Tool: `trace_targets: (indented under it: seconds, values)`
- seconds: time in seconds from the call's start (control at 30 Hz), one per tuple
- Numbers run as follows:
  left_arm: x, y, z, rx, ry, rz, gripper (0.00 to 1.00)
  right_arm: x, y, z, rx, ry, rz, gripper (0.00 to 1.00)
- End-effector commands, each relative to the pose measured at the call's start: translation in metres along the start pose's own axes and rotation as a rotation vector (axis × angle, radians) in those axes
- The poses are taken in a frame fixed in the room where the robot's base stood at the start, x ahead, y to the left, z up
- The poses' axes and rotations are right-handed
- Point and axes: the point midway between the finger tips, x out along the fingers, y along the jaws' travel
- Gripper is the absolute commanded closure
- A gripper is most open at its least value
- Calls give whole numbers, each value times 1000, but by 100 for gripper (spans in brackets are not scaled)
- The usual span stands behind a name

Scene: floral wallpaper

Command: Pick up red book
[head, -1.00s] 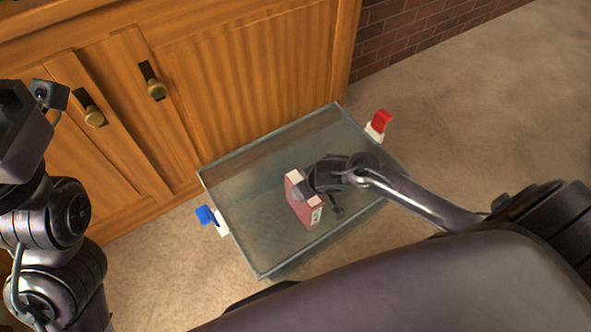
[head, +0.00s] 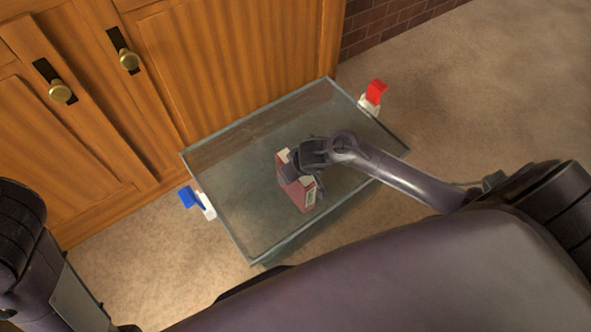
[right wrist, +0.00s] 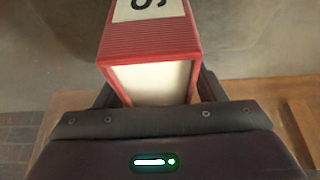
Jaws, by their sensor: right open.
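The red book (head: 299,192) stands upright on a rectangular glass surface (head: 235,215), its cream page edges facing up. My right gripper (head: 292,168) is at the top of the book, fingers pointing down, and hides part of it in the head view. In the right wrist view, the red book (right wrist: 150,45) shows a red side with a white label and its cream page block. It sits between the two open fingers (right wrist: 160,92), which lie on either side of it. Contact cannot be told. Only links of my left arm show at the left edge; its gripper is out of view.
A wooden cabinet (head: 220,70) with brass knobs stands close behind the glass surface. A blue and white object (head: 188,198) is at its left edge, a red and white one (head: 375,93) at its right corner. Carpet is clear on the right.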

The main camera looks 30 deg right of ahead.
Motion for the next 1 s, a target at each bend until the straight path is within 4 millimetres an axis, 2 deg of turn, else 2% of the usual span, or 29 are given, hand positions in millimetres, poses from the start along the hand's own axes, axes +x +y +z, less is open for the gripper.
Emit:
trace_targets:
  seconds: [0.63, 1.0]
  values:
    - [4, -2, 0, 3, 2, -1, 55, 4, 0, 1, 1, -2, -1, 36]
    - [3, -1, 0, 3, 2, -1, 55, 4, 0, 1, 0, 0, -1, 84]
